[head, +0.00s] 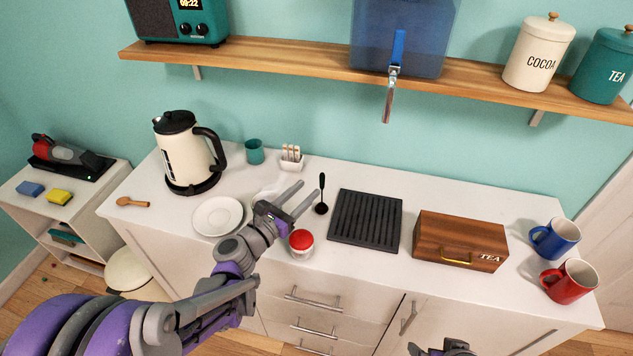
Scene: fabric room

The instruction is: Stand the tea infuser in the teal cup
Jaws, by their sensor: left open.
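The teal cup (254,152) stands upright at the back of the white counter, between the kettle and a small white rack. The tea infuser appears to be the black, long-handled item (321,208), upright on the counter with its round end down. My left gripper (309,189) is open, with its two fingers reaching over the counter just left of the infuser's handle. Nothing shows between its fingers. I cannot tell whether it touches the handle. My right gripper (441,349) only partly shows at the bottom edge, and its fingers cannot be made out.
A kettle (185,155), white plate (217,216) and wooden spoon (132,202) are on the left. A red-lidded jar (301,243) stands beside my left arm. A black ribbed tray (365,220), tea box (461,241), blue mug (556,240) and red mug (569,281) are right.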

